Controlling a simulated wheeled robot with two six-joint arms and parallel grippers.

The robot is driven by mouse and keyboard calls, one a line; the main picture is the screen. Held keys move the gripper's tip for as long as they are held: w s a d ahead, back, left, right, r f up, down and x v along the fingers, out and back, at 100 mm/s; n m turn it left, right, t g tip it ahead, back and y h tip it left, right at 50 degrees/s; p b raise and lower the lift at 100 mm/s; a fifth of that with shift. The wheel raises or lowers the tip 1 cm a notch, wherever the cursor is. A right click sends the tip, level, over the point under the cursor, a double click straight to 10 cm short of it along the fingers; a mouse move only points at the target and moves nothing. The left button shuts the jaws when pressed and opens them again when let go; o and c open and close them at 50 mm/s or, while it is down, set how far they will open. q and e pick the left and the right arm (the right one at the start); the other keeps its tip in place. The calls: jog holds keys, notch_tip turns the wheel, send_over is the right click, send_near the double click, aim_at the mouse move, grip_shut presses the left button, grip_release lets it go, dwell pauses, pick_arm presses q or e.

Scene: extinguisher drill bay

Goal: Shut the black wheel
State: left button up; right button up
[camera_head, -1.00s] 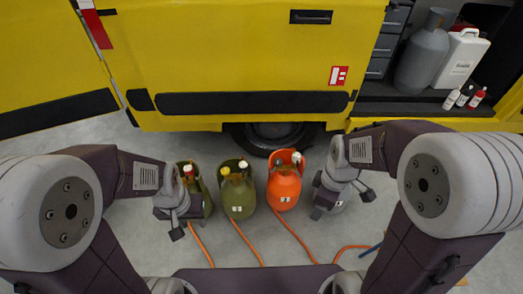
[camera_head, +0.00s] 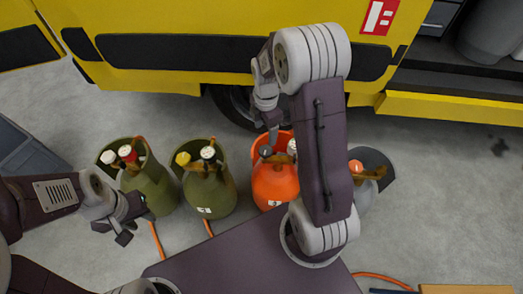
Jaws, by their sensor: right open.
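The black wheel (camera_head: 265,151) sits on top of the orange cylinder (camera_head: 274,186), on the left side of its collar. A white-topped gauge stands to its right. My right gripper (camera_head: 272,137) is open, pointing down just above and beside the black wheel. Whether it touches the wheel I cannot tell, and its far finger is hidden. My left gripper (camera_head: 124,228) hangs low in front of the leftmost green cylinder (camera_head: 152,187), away from the black wheel. Its jaw gap is not clear.
A second green cylinder (camera_head: 208,192) with a yellow wheel (camera_head: 183,159) stands left of the orange one. A grey cylinder (camera_head: 364,190) with an orange wheel (camera_head: 355,166) stands right, partly behind my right arm. Orange hoses lie on the floor. The yellow van (camera_head: 190,40) is behind.

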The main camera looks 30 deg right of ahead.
aim_at(266, 150)
jog(key=f+b, duration=0.5)
jog(key=f, duration=0.5)
jog(key=shift+s+f+b, duration=0.15)
jog(key=shift+s+b, duration=0.05)
jog(key=shift+b, duration=0.1)
pick_arm(q)
notch_tip(266, 150, down, 7)
jog(key=shift+s+r, duration=0.15)
jog(key=shift+r, duration=0.05)
jog(key=shift+a, duration=0.1)
